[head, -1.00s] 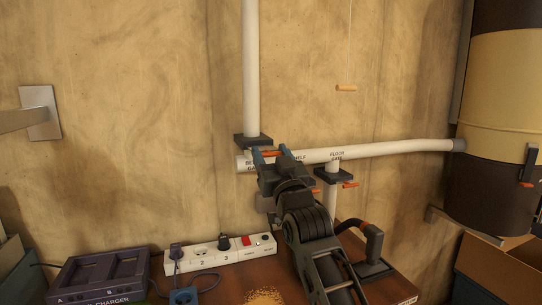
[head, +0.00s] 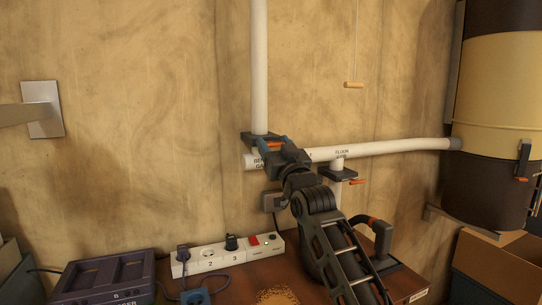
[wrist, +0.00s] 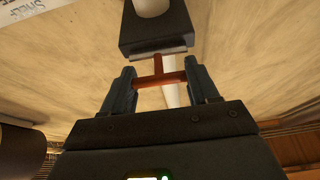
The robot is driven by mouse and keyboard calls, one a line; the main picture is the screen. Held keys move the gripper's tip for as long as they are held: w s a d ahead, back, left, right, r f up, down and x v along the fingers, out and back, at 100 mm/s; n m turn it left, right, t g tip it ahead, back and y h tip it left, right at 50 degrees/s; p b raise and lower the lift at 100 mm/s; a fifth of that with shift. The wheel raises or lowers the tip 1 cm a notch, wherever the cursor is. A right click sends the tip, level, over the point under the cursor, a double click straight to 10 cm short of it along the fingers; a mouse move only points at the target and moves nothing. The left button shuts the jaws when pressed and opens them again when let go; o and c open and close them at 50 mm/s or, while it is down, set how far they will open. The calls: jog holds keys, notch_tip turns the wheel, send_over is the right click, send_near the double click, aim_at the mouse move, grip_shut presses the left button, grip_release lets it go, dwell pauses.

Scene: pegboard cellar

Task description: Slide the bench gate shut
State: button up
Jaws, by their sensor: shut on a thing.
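The bench gate is a dark block (head: 255,138) at the foot of the left vertical white pipe, above the horizontal pipe, with an orange handle (head: 276,144). In the wrist view the block (wrist: 155,30) is ahead of the fingers, and a thin pale strip shows along its near edge. The orange T-shaped handle (wrist: 160,78) sticks out from it, its crossbar between the two blue fingers. My gripper (wrist: 161,74) is shut on this handle; it also shows in the head view (head: 278,145). The fingers are apart from the block. The gripper hides part of the pipe label.
The floor gate (head: 343,174) with its orange handle is just right of my arm. A white power strip (head: 222,258), a purple charger (head: 105,278) and a black-handled tool (head: 378,235) are on the bench below. A pull cord (head: 354,85) hangs at the upper right.

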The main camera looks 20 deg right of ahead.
jog(key=shift+w+r, duration=0.1)
jog(key=shift+w, duration=0.05)
jog(key=shift+a, duration=0.1)
jog(key=o, duration=1.5)
jog(key=shift+w, duration=0.1)
jog(key=b+v, duration=0.1)
jog(key=v, duration=0.7)
jog(key=shift+b, duration=0.4)
